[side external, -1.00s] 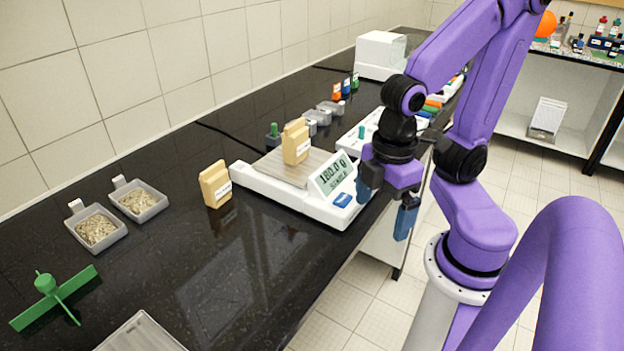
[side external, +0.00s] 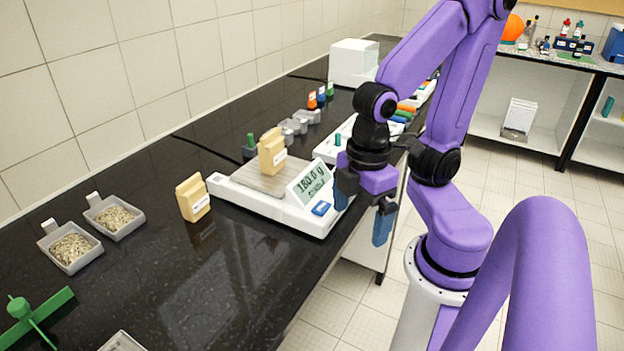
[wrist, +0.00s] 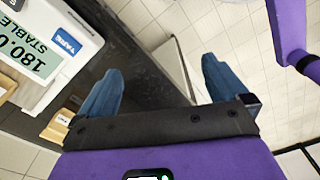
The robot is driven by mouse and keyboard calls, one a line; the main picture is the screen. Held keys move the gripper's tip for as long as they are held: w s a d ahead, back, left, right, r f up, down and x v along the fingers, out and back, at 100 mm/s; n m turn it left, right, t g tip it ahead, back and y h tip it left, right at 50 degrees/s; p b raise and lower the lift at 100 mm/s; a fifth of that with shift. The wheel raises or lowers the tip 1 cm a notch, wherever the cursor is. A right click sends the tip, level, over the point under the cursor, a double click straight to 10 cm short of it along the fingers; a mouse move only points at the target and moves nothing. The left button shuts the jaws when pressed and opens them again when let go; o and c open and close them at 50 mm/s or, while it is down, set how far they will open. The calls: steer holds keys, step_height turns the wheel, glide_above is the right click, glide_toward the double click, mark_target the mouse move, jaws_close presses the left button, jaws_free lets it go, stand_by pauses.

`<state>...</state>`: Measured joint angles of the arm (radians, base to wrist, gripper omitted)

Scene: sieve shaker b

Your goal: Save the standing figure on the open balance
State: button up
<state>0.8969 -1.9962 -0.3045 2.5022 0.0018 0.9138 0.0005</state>
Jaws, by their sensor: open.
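The open balance (side external: 262,203) is white with a flat grey pan. Its display (side external: 308,183) reads 180.0 g, and STABLE is legible in the wrist view (wrist: 24,50). A blue button (side external: 320,208) sits beside the display; in the wrist view it appears labelled TARE (wrist: 66,41). A tan sample packet (side external: 271,153) stands on the pan. My gripper (side external: 363,212) is open and empty, with blue fingers just right of the balance, near the bench edge. In the wrist view its fingers (wrist: 162,75) are spread apart, clear of the balance at upper left.
A second tan packet (side external: 193,198) stands left of the balance. Two grey trays of grains (side external: 115,217) and a green tool (side external: 35,318) lie further left. Another white instrument (side external: 345,140) and small grey containers stand behind. Dark bench in front of the balance is clear.

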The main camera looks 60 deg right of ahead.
jaws_close()
stand_by(1.7)
